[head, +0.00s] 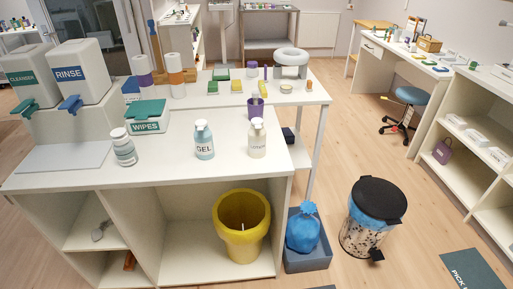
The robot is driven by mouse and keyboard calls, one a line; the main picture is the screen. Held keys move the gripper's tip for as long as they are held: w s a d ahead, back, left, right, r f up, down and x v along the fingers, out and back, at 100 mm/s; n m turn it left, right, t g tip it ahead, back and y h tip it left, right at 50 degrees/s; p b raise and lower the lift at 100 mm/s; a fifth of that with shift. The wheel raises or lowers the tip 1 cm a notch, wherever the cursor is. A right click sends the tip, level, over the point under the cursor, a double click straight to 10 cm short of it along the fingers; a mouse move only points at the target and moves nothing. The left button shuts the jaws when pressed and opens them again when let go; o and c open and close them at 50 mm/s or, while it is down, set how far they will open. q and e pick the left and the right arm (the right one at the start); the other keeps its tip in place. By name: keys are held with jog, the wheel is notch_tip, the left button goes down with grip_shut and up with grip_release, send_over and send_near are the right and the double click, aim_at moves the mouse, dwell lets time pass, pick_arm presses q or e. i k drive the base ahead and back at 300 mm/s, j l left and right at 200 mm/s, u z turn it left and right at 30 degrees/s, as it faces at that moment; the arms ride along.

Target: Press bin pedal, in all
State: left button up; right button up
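A pedal bin (369,218) with a black round lid and a speckled, see-through-looking body stands on the wooden floor right of the white counter. Its lid (380,194) is down. A black pedal (376,255) sticks out low at its front. A yellow bin (241,225) without a lid stands in the counter's lower compartment; no pedal shows on it. Neither of my grippers shows in the head view.
A white counter (180,163) with bottles and dispensers fills the left. A grey-blue crate (308,262) holding a blue bag (302,230) stands between counter and pedal bin. White shelving (465,130) is at right. A dark mat (472,270) lies on the floor at lower right.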

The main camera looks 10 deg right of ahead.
aim_at(376, 255)
jog(key=i+l+z, duration=0.1)
jog(key=z, duration=1.4)
jog(key=i+l, duration=0.05)
jog(key=l, duration=0.05)
